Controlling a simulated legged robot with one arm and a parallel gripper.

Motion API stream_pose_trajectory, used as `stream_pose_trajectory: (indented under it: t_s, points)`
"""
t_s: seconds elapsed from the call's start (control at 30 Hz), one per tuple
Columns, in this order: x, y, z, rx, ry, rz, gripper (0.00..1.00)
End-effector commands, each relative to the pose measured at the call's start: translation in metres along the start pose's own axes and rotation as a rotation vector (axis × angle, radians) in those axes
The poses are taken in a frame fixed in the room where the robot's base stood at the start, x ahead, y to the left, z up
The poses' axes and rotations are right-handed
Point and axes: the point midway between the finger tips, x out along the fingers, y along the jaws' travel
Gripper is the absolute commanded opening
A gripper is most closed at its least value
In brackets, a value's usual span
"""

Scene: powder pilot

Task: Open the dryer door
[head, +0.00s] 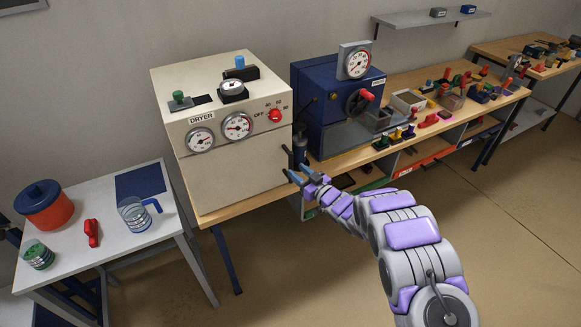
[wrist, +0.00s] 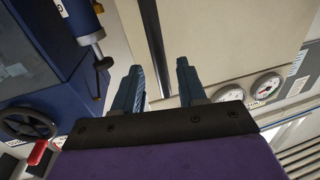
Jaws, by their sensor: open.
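The dryer (head: 235,165) is a cream box on the wooden bench, labelled DRYER, with gauges and a red knob on its upper panel. Its front door looks closed. A dark vertical handle (head: 287,158) stands at the right edge of its front. My gripper (head: 287,172) is open with its fingers pointing at that right edge, close to the handle. In the wrist view the two blue fingers (wrist: 162,75) are apart, with the cream door front (wrist: 225,50) beyond and the dark handle bar (wrist: 155,45) between and ahead of the fingertips. I cannot tell if they touch it.
A blue machine (head: 335,100) with a gauge and a red-handled wheel stands right of the dryer. A grey side table (head: 160,240) at left holds an orange pot (head: 45,207), a clear jug (head: 134,216) and a red clip (head: 92,233). The floor in front is clear.

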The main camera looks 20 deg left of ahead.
Motion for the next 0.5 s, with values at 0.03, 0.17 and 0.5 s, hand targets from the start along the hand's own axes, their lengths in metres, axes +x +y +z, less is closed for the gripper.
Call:
stream_pose_trajectory:
  t_s: [0.03,0.17,0.5]
  points:
    - [0.009,0.0,0.0,-0.002,0.003,-0.001,0.41]
    - [0.026,0.0,-0.001,-0.002,0.005,-0.001,0.41]
    - [0.048,0.001,-0.001,0.0,0.002,0.001,0.41]
